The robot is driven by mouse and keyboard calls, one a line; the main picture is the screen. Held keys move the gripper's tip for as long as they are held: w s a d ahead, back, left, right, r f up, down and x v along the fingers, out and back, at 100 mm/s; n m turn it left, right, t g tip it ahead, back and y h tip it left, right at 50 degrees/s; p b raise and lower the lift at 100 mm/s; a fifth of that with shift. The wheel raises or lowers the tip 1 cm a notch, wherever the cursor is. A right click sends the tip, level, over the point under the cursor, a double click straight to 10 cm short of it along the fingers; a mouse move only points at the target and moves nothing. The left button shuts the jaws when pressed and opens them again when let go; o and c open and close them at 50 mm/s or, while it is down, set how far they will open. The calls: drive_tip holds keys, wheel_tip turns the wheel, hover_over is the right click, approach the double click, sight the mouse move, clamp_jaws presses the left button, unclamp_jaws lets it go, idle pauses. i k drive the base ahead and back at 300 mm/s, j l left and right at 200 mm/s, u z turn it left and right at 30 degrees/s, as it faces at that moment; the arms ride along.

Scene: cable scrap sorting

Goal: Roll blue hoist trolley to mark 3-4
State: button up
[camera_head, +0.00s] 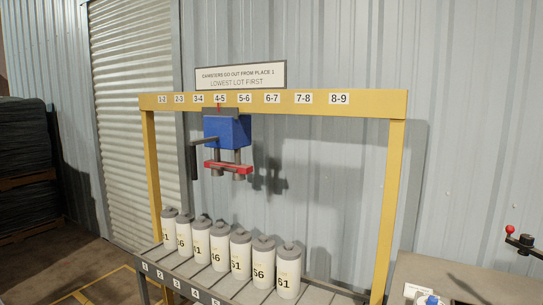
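The blue hoist trolley (227,131) hangs from the yellow overhead beam (366,104). Its red pointer (219,107) stands at the 4-5 label (219,98). The 3-4 label (198,98) is one label to the left. A dark handle (194,161) sticks out on the trolley's left side. Below the blue body is a red bar (228,167) with grey parts under it; nothing seems to hang from it. My gripper is not in view.
Several pale canisters (240,251) with grey lids stand in a row on a numbered rack (180,265) under the trolley, with a gap below it. A bench (455,282) at right has a red-knobbed lever (510,229). A sign (241,76) reads "lowest lot first".

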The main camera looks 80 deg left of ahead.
sight(224, 128)
drive_tip(key=u, duration=3.4)
